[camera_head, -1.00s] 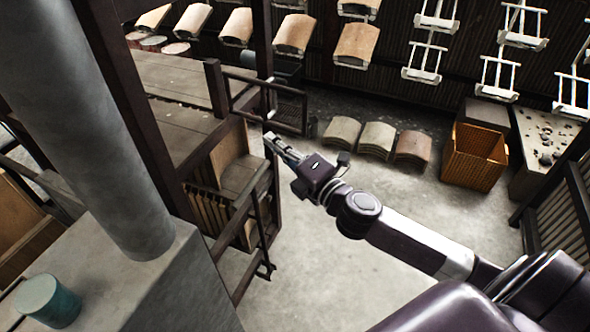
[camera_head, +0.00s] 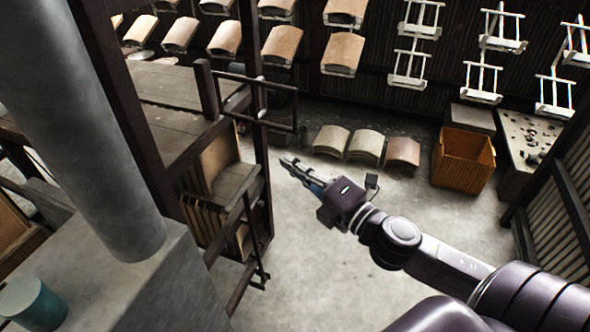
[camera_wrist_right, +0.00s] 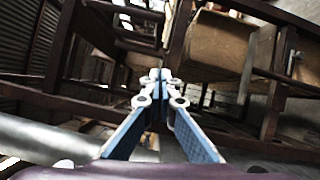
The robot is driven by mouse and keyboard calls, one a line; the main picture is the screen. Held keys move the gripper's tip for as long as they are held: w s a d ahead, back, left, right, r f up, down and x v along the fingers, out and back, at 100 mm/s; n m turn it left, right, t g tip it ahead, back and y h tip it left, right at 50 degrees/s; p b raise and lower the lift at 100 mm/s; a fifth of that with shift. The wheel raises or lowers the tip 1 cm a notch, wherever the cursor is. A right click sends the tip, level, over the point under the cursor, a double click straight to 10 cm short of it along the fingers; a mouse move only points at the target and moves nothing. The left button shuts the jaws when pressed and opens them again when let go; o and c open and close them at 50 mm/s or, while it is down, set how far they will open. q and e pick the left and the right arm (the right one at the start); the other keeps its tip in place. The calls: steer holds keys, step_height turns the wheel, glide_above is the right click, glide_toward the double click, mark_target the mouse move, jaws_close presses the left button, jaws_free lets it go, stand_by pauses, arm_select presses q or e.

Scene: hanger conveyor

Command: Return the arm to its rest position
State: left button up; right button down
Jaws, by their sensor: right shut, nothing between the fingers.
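My right arm comes in from the lower right in the head view. Its gripper (camera_head: 290,164) is held out over the bare concrete floor, to the right of the dark framed wooden structure. In the right wrist view the two blue-sided fingers (camera_wrist_right: 160,75) meet at their tips, with nothing between them. My left gripper does not show in the head view.
A dark railing (camera_head: 262,110) and posts stand left of the gripper. Curved tiles (camera_head: 366,146) lie on the floor beyond. An orange crate (camera_head: 462,160) stands at the right. Hangers with tiles (camera_head: 342,52) and empty white hangers (camera_head: 409,68) hang at the back. The middle floor is clear.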

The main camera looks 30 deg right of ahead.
steer(key=shift+s+d, duration=0.1)
steer(key=shift+s, duration=0.4)
